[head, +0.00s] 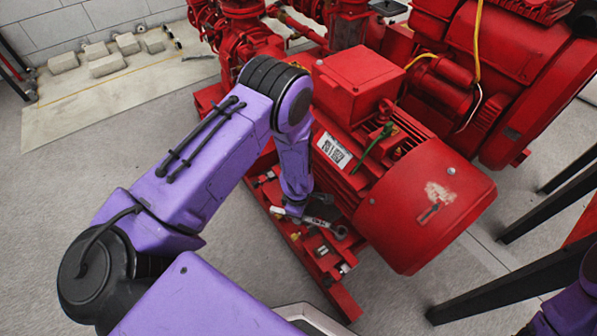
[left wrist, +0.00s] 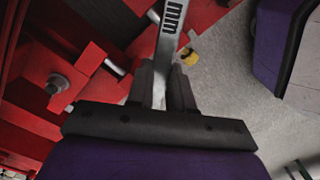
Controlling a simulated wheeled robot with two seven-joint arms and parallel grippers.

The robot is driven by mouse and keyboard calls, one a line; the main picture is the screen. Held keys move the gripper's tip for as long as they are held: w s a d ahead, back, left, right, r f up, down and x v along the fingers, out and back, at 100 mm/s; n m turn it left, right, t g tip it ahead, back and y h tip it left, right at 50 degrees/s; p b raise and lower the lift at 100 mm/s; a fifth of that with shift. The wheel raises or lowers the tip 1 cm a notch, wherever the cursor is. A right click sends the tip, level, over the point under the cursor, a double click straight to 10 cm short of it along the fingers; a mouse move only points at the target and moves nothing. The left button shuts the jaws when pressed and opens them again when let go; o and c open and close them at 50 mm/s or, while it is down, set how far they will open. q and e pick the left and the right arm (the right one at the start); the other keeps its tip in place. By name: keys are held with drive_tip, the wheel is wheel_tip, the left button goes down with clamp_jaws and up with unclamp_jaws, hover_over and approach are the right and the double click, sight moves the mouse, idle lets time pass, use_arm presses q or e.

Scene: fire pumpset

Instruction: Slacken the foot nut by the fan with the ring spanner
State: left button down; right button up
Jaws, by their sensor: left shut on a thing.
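The red motor (head: 345,135) stands on a red base frame, with its rounded fan cover (head: 430,210) at the near right end. My left gripper (head: 296,208) is low beside the motor's left side, over the frame rail. It is shut on the grey ring spanner (head: 320,223), whose ring end points right, toward the fan-end foot. I cannot tell whether the ring sits around the foot nut. A bolt head (left wrist: 57,85) shows on red metal at the left. My right gripper is out of view.
Red pipework (head: 235,35) and a larger red engine (head: 510,75) stand behind the motor. Black legs (head: 510,285) rise at the lower right. Pale blocks (head: 107,65) lie on a board at the back left. Grey floor is clear on the left.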

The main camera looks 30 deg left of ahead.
use_arm(q)
drive_tip(key=shift+f+b, duration=0.8)
drive_tip(key=shift+f, duration=0.45)
drive_tip(key=shift+r, duration=0.1)
drive_tip(key=s+d+n+p, duration=0.1)
drive_tip(key=s+n+p, duration=0.2)
drive_tip(key=s+d+n+p, duration=0.1)
drive_tip(key=s, duration=0.1)
drive_tip(key=shift+d+n, duration=0.3)
drive_tip(key=shift+n, duration=0.1)
drive_tip(key=shift+w+a+m, duration=0.15)
drive_tip(key=shift+a+m, duration=0.05)
drive_tip(key=shift+m, duration=0.1)
idle(0.4)
drive_tip(key=shift+r+p, duration=2.45)
drive_tip(key=shift+p, duration=0.15)
